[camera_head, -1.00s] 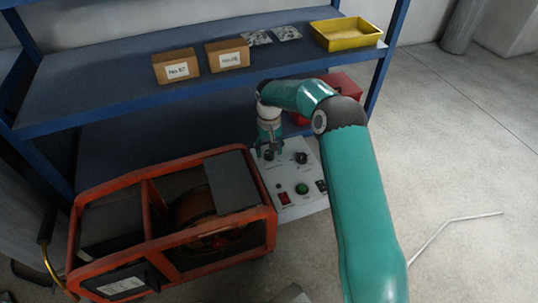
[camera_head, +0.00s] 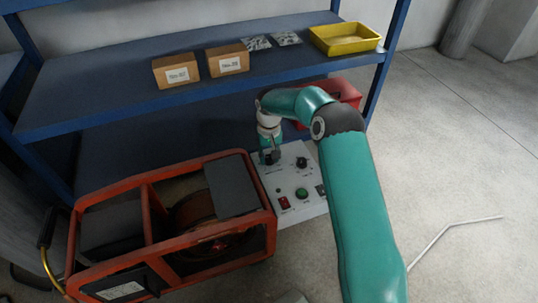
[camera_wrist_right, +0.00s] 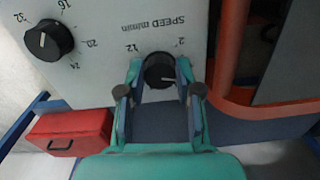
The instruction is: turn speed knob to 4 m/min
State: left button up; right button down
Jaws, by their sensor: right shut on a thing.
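The speed knob (camera_wrist_right: 159,68) is a round black knob with a white pointer line on a pale control panel (camera_wrist_right: 100,72). Its scale reads "SPEED m/min", with 2 and 12 legible. In the wrist view its pointer line points right and slightly down. My right gripper (camera_wrist_right: 160,88) is shut on this knob, one finger on each side. In the head view my right gripper (camera_head: 269,157) reaches down to the upper left of the panel (camera_head: 274,184) and mostly hides the knob. My left gripper is not in view.
A second black knob (camera_wrist_right: 48,40) sits beside it. A green button (camera_head: 302,194) and a red switch (camera_head: 284,203) are lower on the panel. An orange-framed machine (camera_head: 150,195) stands close at left. A blue shelf (camera_head: 120,105) is behind; a red box (camera_wrist_right: 70,133) lies nearby.

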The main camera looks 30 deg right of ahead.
aim_at(269, 157)
jog(key=shift+r+n+p, duration=0.2)
jog(key=shift+n+p, duration=0.15)
jog(key=shift+n, duration=0.15)
jog(key=shift+f+n, duration=0.15)
jog(key=shift+n, duration=0.25)
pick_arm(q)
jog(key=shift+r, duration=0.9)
pick_arm(e)
jog(key=c, duration=0.8)
grip_release()
notch_tip(269, 157, up, 12)
jog(key=shift+f, duration=0.1)
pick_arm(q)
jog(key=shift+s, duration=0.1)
